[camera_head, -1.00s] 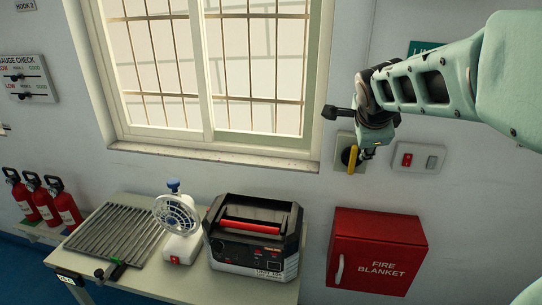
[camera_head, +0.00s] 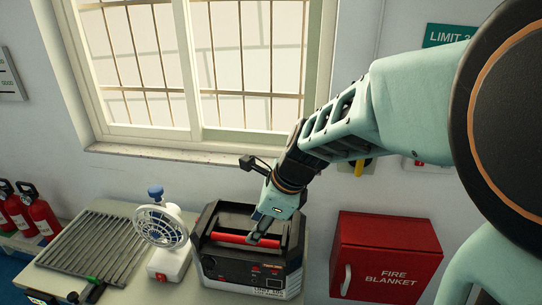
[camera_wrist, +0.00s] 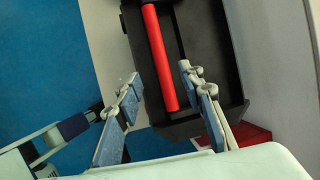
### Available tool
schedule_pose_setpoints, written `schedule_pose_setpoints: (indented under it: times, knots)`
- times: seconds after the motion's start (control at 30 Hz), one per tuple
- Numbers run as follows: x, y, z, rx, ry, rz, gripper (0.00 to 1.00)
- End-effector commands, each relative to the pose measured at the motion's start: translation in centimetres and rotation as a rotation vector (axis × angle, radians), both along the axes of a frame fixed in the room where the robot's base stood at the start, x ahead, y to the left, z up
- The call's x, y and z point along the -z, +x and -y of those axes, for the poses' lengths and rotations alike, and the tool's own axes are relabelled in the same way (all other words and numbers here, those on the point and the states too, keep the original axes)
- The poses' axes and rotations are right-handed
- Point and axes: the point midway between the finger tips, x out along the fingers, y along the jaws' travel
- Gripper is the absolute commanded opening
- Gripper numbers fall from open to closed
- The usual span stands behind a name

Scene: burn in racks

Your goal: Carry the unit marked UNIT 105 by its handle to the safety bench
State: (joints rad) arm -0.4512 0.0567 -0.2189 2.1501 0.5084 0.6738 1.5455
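The unit (camera_head: 222,262) is a black and grey box with a red bar handle (camera_head: 228,238) across its recessed top. It stands upright on a pale table. The small label on its lower front looks like UNIT 105, but its last digit is hard to read. My gripper (camera_head: 262,236) is over the unit's top, by the right part of the handle. In the wrist view my gripper (camera_wrist: 159,78) is open, and the red handle (camera_wrist: 158,55) shows between its two fingers. It is not closed on the handle. I cannot tell the remaining height.
A white fan (camera_head: 162,228) stands close left of the unit. A ribbed metal rack (camera_head: 88,248) lies farther left on the table (camera_head: 205,291). A red fire blanket cabinet (camera_head: 385,258) is on the wall at right. Red extinguishers (camera_head: 38,217) stand at far left. The window is behind.

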Motion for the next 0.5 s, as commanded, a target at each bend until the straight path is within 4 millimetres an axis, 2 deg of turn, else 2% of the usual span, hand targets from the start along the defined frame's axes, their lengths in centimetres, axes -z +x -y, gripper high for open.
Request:
schedule_pose_setpoints:
  times: [0.03,0.2,0.5]
  knots:
    - [1.2,0.1,-0.4,-0.001,-0.001,-0.005,0.36]
    - [3.9,0.9,-1.3,0.000,-0.003,-0.004,0.36]
    - [6.1,1.6,-2.3,0.001,-0.001,0.001,0.36]
